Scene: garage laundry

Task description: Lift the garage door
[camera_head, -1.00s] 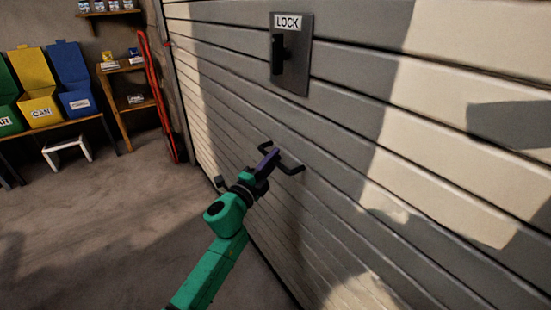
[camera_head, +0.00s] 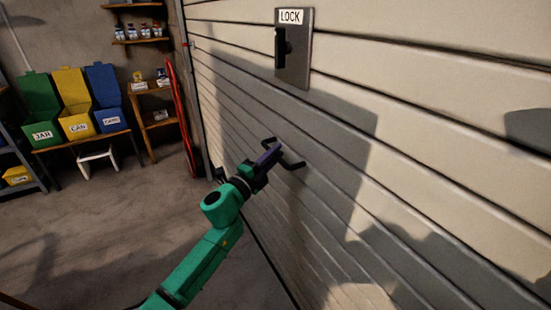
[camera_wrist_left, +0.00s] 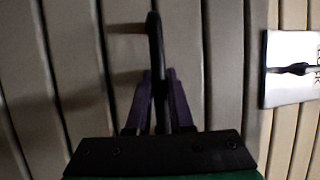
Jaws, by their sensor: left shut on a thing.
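The garage door (camera_head: 420,130) is a large panel of pale horizontal slats filling the right of the head view. Its black bar handle (camera_head: 293,164) sticks out from the slats. My left gripper (camera_head: 268,158), with purple fingers, is shut on the handle. In the left wrist view the handle (camera_wrist_left: 155,45) runs up between the purple fingers (camera_wrist_left: 158,95). A grey lock plate (camera_head: 295,68) marked LOCK, with a dark lever, is on the door above the handle; it also shows in the left wrist view (camera_wrist_left: 288,90). My right gripper is not in view.
Green, yellow and blue bins (camera_head: 75,97) stand on a bench at the left. A wooden shelf unit (camera_head: 153,115) and a red hanging cord or hose (camera_head: 180,110) are by the door's left edge. A white stool (camera_head: 97,160) is under the bench. The floor (camera_head: 90,225) is open.

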